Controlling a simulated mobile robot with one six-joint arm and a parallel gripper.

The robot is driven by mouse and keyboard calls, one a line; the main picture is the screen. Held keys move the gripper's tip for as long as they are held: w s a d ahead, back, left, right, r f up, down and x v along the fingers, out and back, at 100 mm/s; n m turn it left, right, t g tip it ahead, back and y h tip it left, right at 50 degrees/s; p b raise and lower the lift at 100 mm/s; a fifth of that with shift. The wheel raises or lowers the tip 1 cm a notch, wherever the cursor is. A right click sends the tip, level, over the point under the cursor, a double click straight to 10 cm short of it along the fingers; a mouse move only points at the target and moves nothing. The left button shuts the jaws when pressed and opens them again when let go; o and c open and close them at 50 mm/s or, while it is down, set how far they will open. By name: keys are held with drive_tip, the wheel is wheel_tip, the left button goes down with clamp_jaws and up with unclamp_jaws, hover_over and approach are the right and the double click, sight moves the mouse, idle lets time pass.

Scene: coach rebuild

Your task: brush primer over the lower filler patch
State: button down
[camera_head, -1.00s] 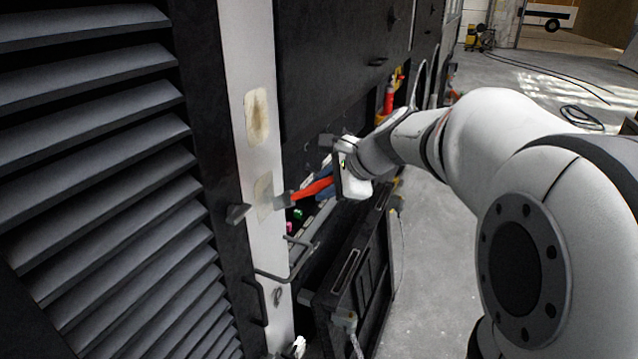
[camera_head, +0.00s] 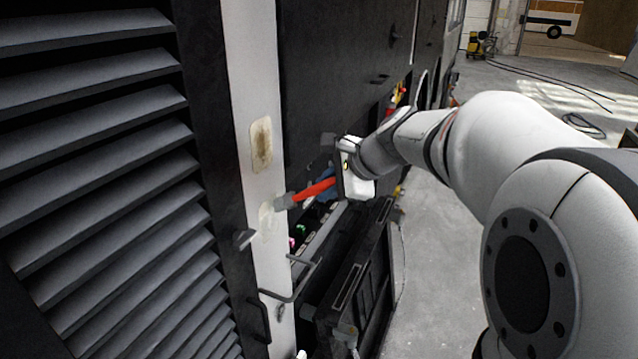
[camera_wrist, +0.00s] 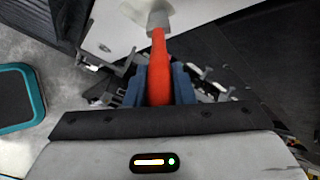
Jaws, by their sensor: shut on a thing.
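The lower filler patch (camera_head: 267,224) is a pale, whitish area on the white upright strip (camera_head: 255,85). The upper patch (camera_head: 261,145) is beige with a brown stain. My gripper (camera_head: 332,184) is shut on the orange-red handle of a brush (camera_head: 318,188). The brush's grey head points left, at the upper right edge of the lower patch; I cannot tell whether it touches. In the wrist view the brush handle (camera_wrist: 159,65) sits between my gripper's blue fingers (camera_wrist: 160,85). The brush head overlaps the pale patch (camera_wrist: 132,10) there.
Black louvres (camera_head: 100,150) stand left of the strip. A grey bent handle (camera_head: 292,280) sticks out below the patch. An open dark compartment door (camera_head: 360,280) stands below my gripper. In the wrist view a teal-edged dark object (camera_wrist: 18,97) is on the floor at left.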

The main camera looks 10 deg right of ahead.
sight(310, 188)
drive_tip(key=shift+r+p, duration=0.45)
drive_tip(key=shift+r, duration=0.9)
drive_tip(key=shift+s+a, duration=0.45)
drive_tip(key=shift+s, duration=0.15)
drive_tip(key=shift+f+b, duration=4.9)
drive_tip(key=shift+f, duration=0.7)
wheel_tip(310, 188, up, 11)
drive_tip(key=s+p, duration=0.1)
drive_tip(key=p, duration=0.8)
drive_tip(key=shift+a, duration=0.4)
drive_tip(key=shift+r, duration=0.1)
